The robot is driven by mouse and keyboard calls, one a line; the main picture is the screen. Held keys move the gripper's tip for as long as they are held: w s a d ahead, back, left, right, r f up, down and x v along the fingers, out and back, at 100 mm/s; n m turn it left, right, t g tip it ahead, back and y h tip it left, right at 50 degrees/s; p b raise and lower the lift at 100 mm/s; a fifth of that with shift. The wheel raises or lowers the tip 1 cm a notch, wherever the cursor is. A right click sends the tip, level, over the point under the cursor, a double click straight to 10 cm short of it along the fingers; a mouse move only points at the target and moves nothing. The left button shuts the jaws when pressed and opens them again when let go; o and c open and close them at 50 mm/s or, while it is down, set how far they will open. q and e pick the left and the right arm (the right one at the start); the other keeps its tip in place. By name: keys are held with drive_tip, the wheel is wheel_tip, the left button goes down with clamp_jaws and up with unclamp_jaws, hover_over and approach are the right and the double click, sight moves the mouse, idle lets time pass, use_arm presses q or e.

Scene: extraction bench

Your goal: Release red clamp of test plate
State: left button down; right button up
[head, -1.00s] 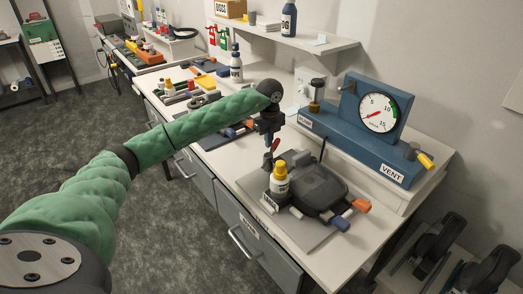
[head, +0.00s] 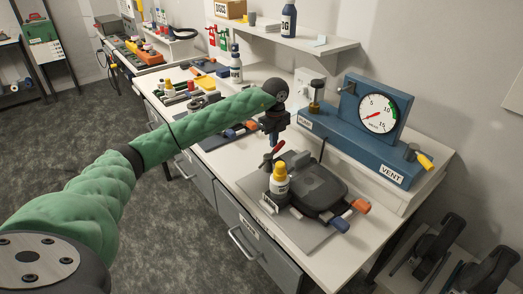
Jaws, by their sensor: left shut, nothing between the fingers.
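The test plate is a grey plate (head: 303,237) on the bench with a dark block (head: 322,188) on it. The red clamp handle (head: 279,146) sticks up at a slant at the block's far left corner, leaning to the right. My left gripper (head: 272,141) points down just above and beside this handle, with its fingers shut and empty. Whether the fingers touch the handle cannot be told. An orange handle (head: 361,206) and a blue handle (head: 340,225) sit at the block's near right side.
A blue gauge stand (head: 350,150) with a VENT label rises behind. Tools and bottles lie farther back. The bench's front right corner is clear.

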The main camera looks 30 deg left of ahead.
use_arm(q)
wheel_tip(320, 180, up, 7)
drive_tip(key=p, duration=0.2)
drive_tip(key=shift+s+a+r+p, duration=0.15)
drive_tip(key=shift+s+a+p, duration=0.05)
drive_tip(key=shift+s+p, duration=0.2)
idle(0.3)
idle(0.4)
